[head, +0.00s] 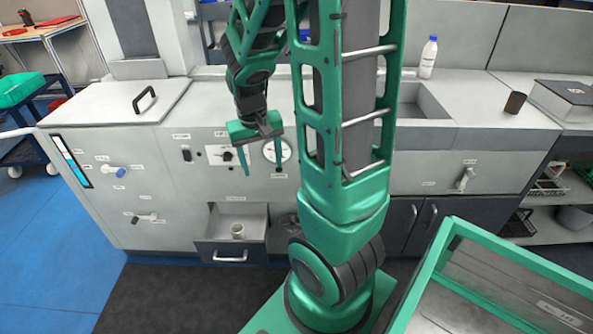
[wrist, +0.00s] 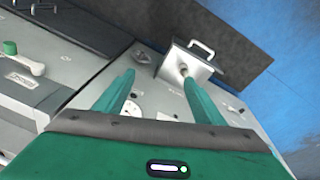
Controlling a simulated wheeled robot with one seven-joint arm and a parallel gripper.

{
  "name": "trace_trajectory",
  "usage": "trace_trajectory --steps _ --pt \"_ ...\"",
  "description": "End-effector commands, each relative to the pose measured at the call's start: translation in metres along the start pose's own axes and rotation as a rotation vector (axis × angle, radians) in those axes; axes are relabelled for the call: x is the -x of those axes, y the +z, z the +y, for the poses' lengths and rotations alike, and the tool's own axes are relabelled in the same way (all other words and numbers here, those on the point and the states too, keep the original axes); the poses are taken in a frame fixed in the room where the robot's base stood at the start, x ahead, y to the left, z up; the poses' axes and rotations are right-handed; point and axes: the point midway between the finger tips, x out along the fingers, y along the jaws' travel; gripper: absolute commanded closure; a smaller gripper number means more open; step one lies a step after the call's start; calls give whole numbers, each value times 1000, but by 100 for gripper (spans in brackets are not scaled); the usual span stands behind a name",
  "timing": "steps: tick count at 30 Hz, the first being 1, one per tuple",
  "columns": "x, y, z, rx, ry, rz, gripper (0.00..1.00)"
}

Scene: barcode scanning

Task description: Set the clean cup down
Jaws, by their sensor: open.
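My gripper (head: 262,171) hangs open and empty in front of the machine's front panel, above and slightly right of an open drawer (head: 257,222). A pale cup (head: 238,231) stands upright in that drawer. In the wrist view, my open fingers (wrist: 159,78) have nothing between them, and the drawer (wrist: 198,66) lies beyond the right finger. The pale cup (wrist: 184,73) shows partly behind that fingertip. A dark brown cup (head: 515,102) stands on the counter at the right, far from my gripper. I cannot tell from their looks which cup is clean.
The grey machine counter (head: 470,110) has a sink recess (head: 412,100) partly hidden by my arm. A white bottle (head: 428,57) stands behind it. A dark box (head: 565,98) is at the far right. A green-framed case (head: 490,290) fills the lower right. Levers and knobs stick out from the front panel.

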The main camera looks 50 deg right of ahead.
Motion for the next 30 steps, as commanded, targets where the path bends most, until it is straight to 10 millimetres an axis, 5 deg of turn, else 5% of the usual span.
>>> trace_trajectory --steps 6,15,30 --pt "52 61 24 -4 -33 -57 37" --pt "88 128 43 3 -78 -125 37" --pt "92 140 45 6 -86 -139 37"
